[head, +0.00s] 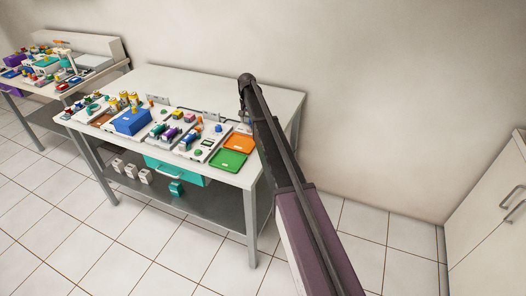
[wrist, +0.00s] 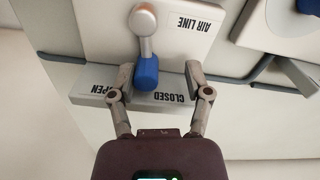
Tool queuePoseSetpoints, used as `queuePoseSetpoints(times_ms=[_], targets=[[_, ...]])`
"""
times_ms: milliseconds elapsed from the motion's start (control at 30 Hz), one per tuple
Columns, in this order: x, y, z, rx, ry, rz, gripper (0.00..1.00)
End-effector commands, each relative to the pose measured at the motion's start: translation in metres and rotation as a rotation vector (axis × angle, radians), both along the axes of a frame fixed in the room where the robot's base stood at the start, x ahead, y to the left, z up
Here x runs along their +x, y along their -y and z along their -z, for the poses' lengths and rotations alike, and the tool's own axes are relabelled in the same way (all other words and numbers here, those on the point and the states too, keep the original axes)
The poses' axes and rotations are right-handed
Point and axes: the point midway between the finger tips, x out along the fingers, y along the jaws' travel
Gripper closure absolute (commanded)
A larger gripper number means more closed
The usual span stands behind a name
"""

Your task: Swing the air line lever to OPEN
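In the wrist view the air line lever (wrist: 145,35) has a grey stem and a blue grip (wrist: 146,72). It is fixed to a white plate (wrist: 180,40) labelled AIR LINE, seen upside down. The grip lies over the label strip (wrist: 160,98), with CLOSED to its right and OPEN to its left, closer to the start of CLOSED. My gripper (wrist: 160,72) is open, its two fingers either side of the blue grip. The left finger is very close to the grip; I cannot tell if they touch. A wider gap shows on the right. The lever is too small to make out in the head view.
In the head view my arm reaches over the right end of a white table (head: 190,85) crowded with small items, a green tray (head: 228,160) and an orange tray (head: 239,142). A grey hose (wrist: 235,78) runs beside the plate. A wall is behind.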

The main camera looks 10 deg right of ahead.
Motion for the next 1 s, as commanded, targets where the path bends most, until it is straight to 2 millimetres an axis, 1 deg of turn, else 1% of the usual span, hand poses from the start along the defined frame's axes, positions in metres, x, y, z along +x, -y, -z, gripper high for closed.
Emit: queuePoseSetpoints(times_ms=[167,200,300,1000], targets=[[0.001,-0.006,0.000,0.000,0.000,-0.123,0.37],[0.001,-0.006,-0.006,0.000,0.000,-0.133,0.37],[0.001,-0.006,-0.016,0.000,0.000,-0.129,0.37],[0.000,-0.005,-0.074,0.000,0.000,-0.125,0.37]])
